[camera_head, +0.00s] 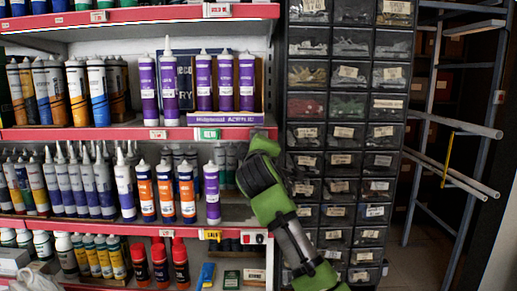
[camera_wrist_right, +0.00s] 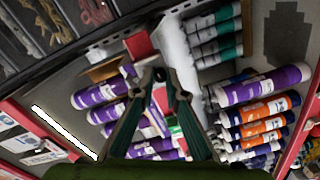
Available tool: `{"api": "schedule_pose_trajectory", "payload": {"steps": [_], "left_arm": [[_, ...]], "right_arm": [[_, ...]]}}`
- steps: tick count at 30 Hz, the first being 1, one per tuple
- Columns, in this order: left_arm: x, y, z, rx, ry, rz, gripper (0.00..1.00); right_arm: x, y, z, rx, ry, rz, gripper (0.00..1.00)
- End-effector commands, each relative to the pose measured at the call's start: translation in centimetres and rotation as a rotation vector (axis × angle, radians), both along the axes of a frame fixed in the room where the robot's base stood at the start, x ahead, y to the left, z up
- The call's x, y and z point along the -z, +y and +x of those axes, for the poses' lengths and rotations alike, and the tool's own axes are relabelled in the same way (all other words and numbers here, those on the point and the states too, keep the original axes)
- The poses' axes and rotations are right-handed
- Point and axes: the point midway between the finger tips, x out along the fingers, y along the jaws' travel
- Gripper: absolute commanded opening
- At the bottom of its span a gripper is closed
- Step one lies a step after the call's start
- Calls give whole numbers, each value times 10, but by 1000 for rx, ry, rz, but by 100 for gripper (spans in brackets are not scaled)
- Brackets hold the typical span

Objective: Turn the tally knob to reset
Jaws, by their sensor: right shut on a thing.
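My right gripper (camera_wrist_right: 159,76) shows in the right wrist view with its two fingers drawn close together at the tips. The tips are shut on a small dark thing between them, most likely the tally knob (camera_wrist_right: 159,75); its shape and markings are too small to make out. In the head view my green right arm reaches up to the right end of the shelf, by the black drawer cabinet, and hides the fingers and the knob. My left gripper is in neither view.
Red-edged shelves (camera_head: 130,134) hold rows of purple, orange and dark cartridges. A black drawer cabinet (camera_head: 345,130) stands close on the right of my arm. A grey pipe rack (camera_head: 440,130) stands farther right.

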Motion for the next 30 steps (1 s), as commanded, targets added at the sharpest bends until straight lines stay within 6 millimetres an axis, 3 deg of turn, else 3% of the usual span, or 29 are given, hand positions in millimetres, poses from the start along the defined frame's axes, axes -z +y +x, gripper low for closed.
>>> {"api": "schedule_pose_trajectory", "payload": {"steps": [18,19,21,30], "left_arm": [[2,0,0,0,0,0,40],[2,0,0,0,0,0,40],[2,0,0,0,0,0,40],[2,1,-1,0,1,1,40]], "right_arm": [[2,0,0,0,5,41,0],[2,0,0,0,5,41,17],[2,0,0,0,4,40,29],[1,0,0,0,2,39,29]]}}
